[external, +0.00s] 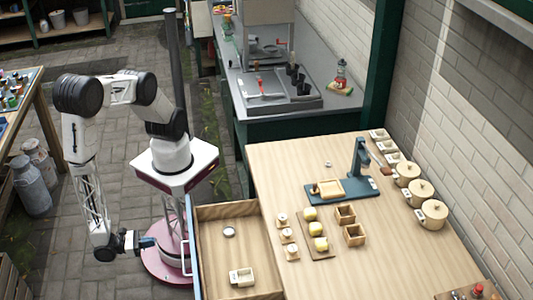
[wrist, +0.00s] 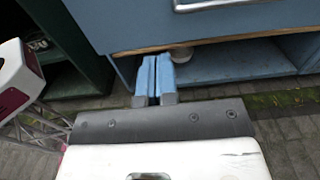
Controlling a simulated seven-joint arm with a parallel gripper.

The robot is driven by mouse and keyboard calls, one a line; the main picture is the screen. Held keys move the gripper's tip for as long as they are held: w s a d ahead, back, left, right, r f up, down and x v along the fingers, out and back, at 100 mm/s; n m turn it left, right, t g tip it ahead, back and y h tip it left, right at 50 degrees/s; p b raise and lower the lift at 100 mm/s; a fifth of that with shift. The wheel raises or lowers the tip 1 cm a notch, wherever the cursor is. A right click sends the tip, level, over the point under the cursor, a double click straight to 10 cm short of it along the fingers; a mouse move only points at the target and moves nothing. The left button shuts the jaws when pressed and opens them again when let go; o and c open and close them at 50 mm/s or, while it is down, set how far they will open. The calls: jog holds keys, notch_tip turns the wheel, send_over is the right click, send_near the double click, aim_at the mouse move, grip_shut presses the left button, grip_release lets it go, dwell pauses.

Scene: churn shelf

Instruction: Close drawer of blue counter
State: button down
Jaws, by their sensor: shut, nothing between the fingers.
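The drawer (external: 222,212) of the blue counter is pulled out at the left side of the wooden worktop, and its wooden inside shows. Its blue front (external: 194,270) carries a metal handle (external: 186,238). A round white dish (external: 229,232) and a small pale box (external: 242,278) are in the drawer. My gripper (external: 149,242) is shut and empty, low to the left of the drawer front. In the wrist view, my blue fingers (wrist: 156,62) are together near the lower edge of a blue panel (wrist: 140,22) with a metal handle (wrist: 225,4); contact is unclear.
A grey counter (external: 280,95) stands behind. Milk cans (external: 30,185) stand at left. Paving between them is clear.

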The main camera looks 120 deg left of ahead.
jog(key=x, duration=1.3)
jog(key=shift+w+a, duration=0.2)
jog(key=shift+w+a, duration=0.15)
dwell(0.4)
send_near(261, 235)
jog(key=w+a+r, duration=0.1)
jog(key=w+a, duration=0.1)
jog(key=w+a+r, duration=0.4)
jog(key=w+a, duration=0.1)
jog(key=shift+a, duration=0.1)
jog(key=shift+w+a, duration=0.15)
jog(key=shift+w, duration=0.05)
dwell(0.3)
jog(key=shift+w+r, duration=0.1)
jog(key=shift+w, duration=0.05)
dwell(0.5)
jog(key=shift+v, duration=7.45)
jog(key=shift+a, duration=0.1)
